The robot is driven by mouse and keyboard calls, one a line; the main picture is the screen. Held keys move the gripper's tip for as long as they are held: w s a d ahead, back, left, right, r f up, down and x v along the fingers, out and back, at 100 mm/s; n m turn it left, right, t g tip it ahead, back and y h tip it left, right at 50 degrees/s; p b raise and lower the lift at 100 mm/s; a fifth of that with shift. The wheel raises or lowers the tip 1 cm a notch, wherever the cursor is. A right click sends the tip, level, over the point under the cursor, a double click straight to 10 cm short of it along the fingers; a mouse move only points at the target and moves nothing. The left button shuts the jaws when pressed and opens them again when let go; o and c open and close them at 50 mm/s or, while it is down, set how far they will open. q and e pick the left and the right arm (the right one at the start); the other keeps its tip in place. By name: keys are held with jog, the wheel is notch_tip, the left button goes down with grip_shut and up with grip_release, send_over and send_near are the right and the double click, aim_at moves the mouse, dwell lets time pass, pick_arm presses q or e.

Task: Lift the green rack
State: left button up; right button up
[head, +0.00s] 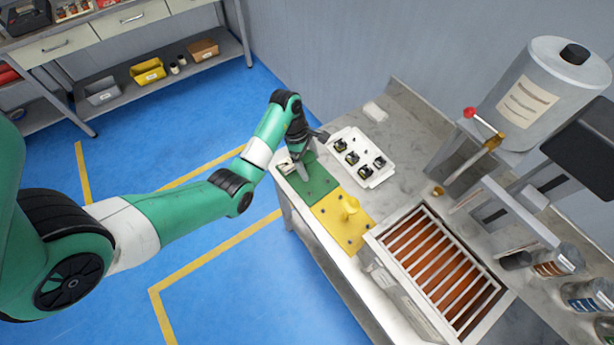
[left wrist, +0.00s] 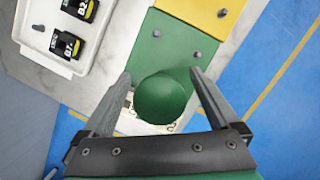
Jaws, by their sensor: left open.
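The green rack (head: 319,184) is a flat green plate on the near left end of the bench. In the left wrist view, the green rack (left wrist: 171,52) shows a round green knob (left wrist: 160,99) standing up from it. My left gripper (head: 303,170) is over the rack, pointing down. In the left wrist view, my left gripper (left wrist: 161,76) is open, with one finger on each side of the knob. I cannot tell whether the fingers touch it. My right gripper is not in view.
A yellow plate (head: 330,224) with a yellow knob adjoins the green rack. A white tray (head: 378,179) with several black parts lies behind. A slatted box (head: 386,262) with copper-coloured contents stands to the right. A grey tank (head: 548,90) stands at the far right.

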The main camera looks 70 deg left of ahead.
pick_arm(q)
jog(key=shift+f, duration=0.1)
grip_shut()
dwell(0.4)
